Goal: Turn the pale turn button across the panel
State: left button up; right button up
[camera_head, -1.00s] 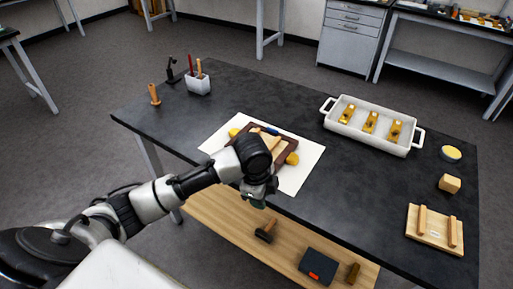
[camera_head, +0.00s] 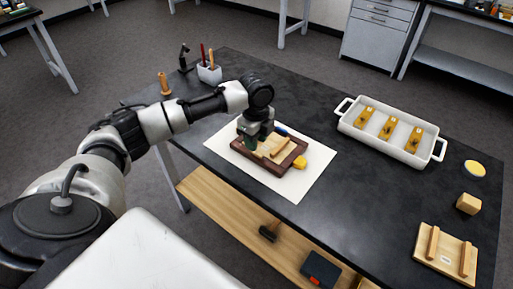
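A dark brown frame (camera_head: 285,167) with a pale panel (camera_head: 268,157) inside lies on a white sheet (camera_head: 308,192) on the black table. A pale wooden bar (camera_head: 283,147) lies on the panel's right part; it looks like the turn button, but it is small here. My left gripper (camera_head: 251,143) points down over the left part of the frame. It hides that part, and I cannot tell whether its fingers are apart or touch anything. My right gripper is out of view.
A yellow block (camera_head: 300,162) and a blue item (camera_head: 281,131) sit at the frame's edges. A white tray (camera_head: 385,148) with several gold pieces stands to the right. A pen cup (camera_head: 209,73) stands at the back left. Bare tabletop lies between sheet and tray.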

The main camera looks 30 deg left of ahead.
aim_at(256, 154)
pick_arm(q)
jog(key=shift+f, duration=2.25)
jog(key=shift+c, duration=0.3)
grip_shut()
